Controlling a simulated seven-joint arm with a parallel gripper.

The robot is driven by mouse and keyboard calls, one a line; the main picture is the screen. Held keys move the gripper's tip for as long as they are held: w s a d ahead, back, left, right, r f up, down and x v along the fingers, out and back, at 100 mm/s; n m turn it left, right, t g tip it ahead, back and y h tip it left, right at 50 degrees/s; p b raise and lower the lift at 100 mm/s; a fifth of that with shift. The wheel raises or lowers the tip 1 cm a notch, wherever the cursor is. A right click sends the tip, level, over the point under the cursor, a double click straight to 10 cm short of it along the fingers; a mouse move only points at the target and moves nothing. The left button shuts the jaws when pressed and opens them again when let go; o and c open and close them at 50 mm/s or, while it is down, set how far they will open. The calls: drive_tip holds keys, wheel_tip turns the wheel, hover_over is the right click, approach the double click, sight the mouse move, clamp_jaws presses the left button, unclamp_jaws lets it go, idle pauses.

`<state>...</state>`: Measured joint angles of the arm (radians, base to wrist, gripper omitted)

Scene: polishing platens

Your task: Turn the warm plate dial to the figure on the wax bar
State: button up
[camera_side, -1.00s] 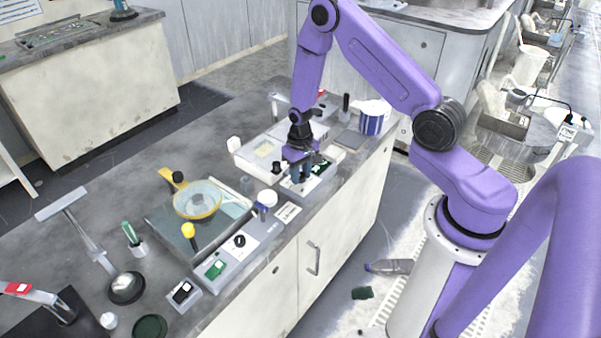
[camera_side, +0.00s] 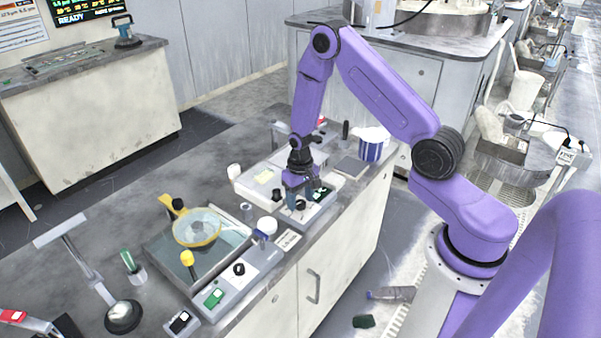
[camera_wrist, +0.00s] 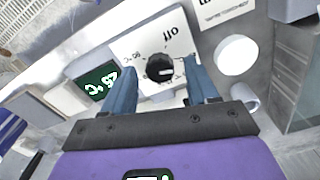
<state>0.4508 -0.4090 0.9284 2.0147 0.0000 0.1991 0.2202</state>
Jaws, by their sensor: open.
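The dial (camera_wrist: 160,67) is a round black knob with a pale pointer mark, on a white panel printed "off" (camera_wrist: 170,38). In the side view the dial (camera_side: 300,205) shows small between my fingers. My gripper (camera_wrist: 161,78) is open, with one blue-grey finger on each side of the dial; I cannot tell whether they touch it. In the side view my gripper (camera_side: 299,200) points down over the unit. A dark display (camera_wrist: 97,81) with pale upside-down digits and a C sits left of the dial. I cannot identify the wax bar or read a figure on it.
A white round cap (camera_wrist: 236,55) stands close right of the fingers.

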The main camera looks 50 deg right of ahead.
sight(301, 202)
wheel_tip(301, 202, up, 16)
drive_tip(key=shift+r, duration=0.25)
idle(0.4)
drive_tip(key=s+a+r+n, duration=0.6)
drive_tip(key=s+a+n, duration=0.1)
drive_tip(key=s+a, duration=0.45)
drive_tip(key=s+a+r+n, duration=0.1)
drive_tip(key=s+r+n, duration=0.2)
drive_tip(key=s+n, duration=0.5)
drive_tip(key=s, duration=0.9)
drive_tip(key=shift+n, duration=0.3)
idle(3.5)
